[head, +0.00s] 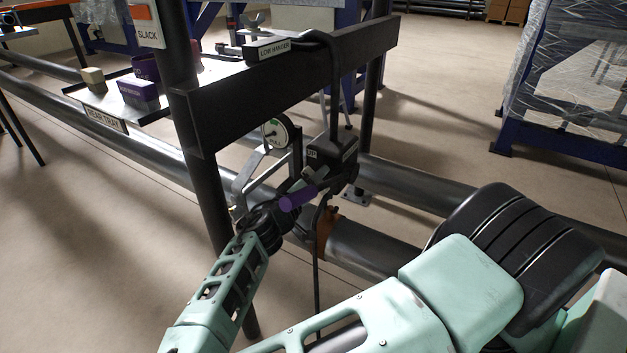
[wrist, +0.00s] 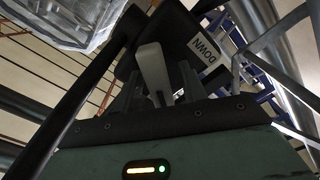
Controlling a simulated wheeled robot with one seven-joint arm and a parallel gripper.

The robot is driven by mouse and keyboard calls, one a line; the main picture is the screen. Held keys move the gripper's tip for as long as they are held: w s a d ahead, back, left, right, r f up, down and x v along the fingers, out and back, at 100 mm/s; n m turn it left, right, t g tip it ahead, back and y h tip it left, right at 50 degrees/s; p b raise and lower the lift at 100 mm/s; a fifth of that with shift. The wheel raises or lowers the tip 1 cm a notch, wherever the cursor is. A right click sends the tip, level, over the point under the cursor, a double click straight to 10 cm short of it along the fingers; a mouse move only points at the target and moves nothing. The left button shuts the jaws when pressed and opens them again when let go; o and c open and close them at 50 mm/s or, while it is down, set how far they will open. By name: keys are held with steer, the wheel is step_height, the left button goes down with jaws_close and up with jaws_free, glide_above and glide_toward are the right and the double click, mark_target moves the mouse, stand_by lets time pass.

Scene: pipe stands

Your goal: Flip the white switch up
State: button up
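A pale grey-white switch lever (wrist: 152,72) sticks out of a black box (wrist: 205,22) in the wrist view. The box carries a label reading DOWN, seen upside down. My gripper (wrist: 160,84) has its two fingers apart, one on each side of the lever, with visible gaps. I cannot tell whether either finger touches it.
A round gauge (head: 275,133) is just behind. The dark beam (head: 285,85) and its post (head: 200,150) stand close to my arm. Large pipes (head: 415,186) run behind. A rear tray (head: 150,108) is at left.

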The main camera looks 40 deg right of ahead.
steer(key=shift+a, duration=0.1)
steer(key=v, duration=1.7)
steer(key=shift+p, duration=0.45)
steer(key=shift+s, duration=0.1)
